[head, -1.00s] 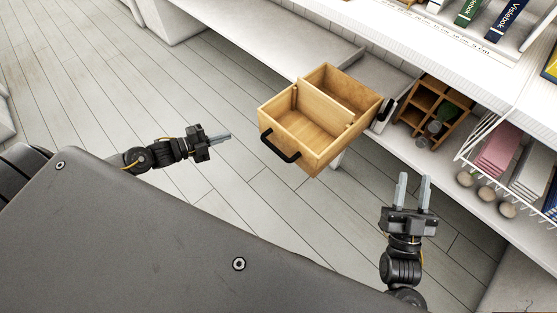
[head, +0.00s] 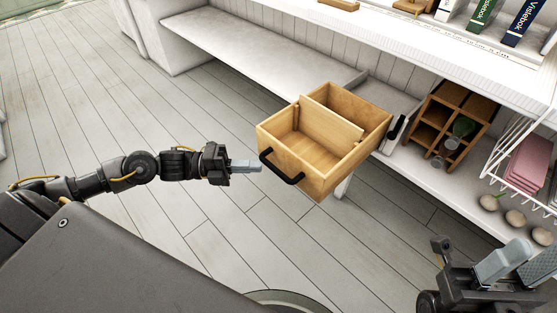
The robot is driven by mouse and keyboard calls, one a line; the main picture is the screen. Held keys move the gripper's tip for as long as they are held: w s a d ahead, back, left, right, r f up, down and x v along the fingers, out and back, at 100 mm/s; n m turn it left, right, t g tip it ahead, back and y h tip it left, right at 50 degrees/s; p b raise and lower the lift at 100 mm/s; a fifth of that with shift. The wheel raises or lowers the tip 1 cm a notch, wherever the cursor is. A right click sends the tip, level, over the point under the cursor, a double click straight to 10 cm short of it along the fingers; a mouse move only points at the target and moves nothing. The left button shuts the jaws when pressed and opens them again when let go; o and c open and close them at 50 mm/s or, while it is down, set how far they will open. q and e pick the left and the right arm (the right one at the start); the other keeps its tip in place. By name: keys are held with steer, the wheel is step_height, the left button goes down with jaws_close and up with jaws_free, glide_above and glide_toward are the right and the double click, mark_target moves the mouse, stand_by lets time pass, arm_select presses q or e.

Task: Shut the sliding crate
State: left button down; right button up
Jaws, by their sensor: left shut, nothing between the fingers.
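The wooden crate (head: 325,180) juts out from the low white shelf, open at the top, with a divider (head: 331,130) across its inside. A black handle (head: 281,167) is on its front face, and another dark handle shows at its right side. My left gripper (head: 260,166) is shut and empty, its fingertips just left of the front handle; I cannot tell whether they touch it. My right gripper (head: 512,262) is at the lower right, well away from the crate, with its fingers apart and nothing visible between them.
On the low shelf (head: 300,62), right of the crate, stands a wooden compartment rack (head: 452,118) holding small jars. Further right are a white wire basket (head: 530,150) with pink items and several round stones (head: 515,217). Open plank floor (head: 190,240) lies left and below.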

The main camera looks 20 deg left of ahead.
mark_target(294, 158)
arm_select(q)
steer(key=w+d, duration=0.2)
steer(key=w+d+b, duration=0.1)
steer(key=d, duration=0.1)
steer(key=shift+w+d, duration=0.25)
steer(key=shift+w, duration=0.1)
steer(key=shift+w+d+b, duration=0.3)
steer(key=shift+w+b, duration=0.05)
steer(key=shift+w, duration=0.45)
steer(key=shift+d, duration=0.15)
steer(key=shift+w, duration=0.1)
